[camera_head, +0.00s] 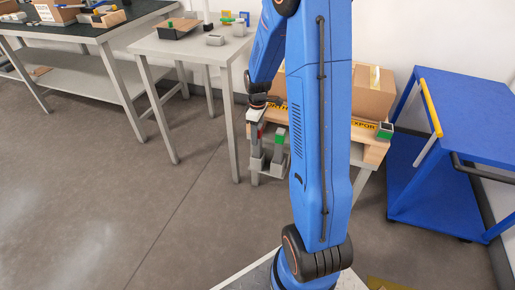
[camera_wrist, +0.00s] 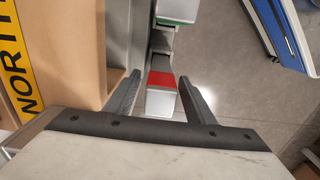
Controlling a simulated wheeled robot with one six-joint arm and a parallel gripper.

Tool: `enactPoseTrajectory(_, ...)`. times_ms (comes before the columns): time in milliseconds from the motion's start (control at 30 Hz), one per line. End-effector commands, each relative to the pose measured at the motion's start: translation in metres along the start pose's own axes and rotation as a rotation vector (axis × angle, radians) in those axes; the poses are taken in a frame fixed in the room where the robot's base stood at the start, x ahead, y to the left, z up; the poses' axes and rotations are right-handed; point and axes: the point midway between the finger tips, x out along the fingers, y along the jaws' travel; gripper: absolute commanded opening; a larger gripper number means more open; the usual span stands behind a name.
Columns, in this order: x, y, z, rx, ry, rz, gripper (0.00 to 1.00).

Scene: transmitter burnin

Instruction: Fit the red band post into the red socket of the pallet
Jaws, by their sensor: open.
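The red band post (camera_wrist: 161,80) is in the wrist view, with a pale grey end and a red band, between the two fingers. My gripper (camera_wrist: 158,96) is open around it, with a visible gap on the right side and a smaller one on the left. In the head view a small red patch (camera_head: 259,131) shows beside the wooden bench's front left corner. I cannot make out the pallet's red socket in either view.
A green-banded grey post (camera_wrist: 175,20) stands just beyond the red one. A wooden bench (camera_head: 371,154) carries a cardboard box (camera_head: 374,96). A blue cart (camera_head: 465,120) is at right, a grey table (camera_head: 186,46) with small parts at left. Floor between is clear.

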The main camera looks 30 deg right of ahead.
Motion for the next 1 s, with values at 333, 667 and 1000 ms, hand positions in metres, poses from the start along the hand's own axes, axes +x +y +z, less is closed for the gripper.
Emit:
enactPoseTrajectory(333, 0.0, 0.0, 0.0, 0.0, 0.0, 0.0, 0.0)
enactPoseTrajectory(667, -0.004, 0.001, 0.0, 0.0, 0.001, 0.002, 0.0)
enactPoseTrajectory(1000, -0.056, 0.001, -0.001, 0.0, 0.003, 0.004, 0.0)
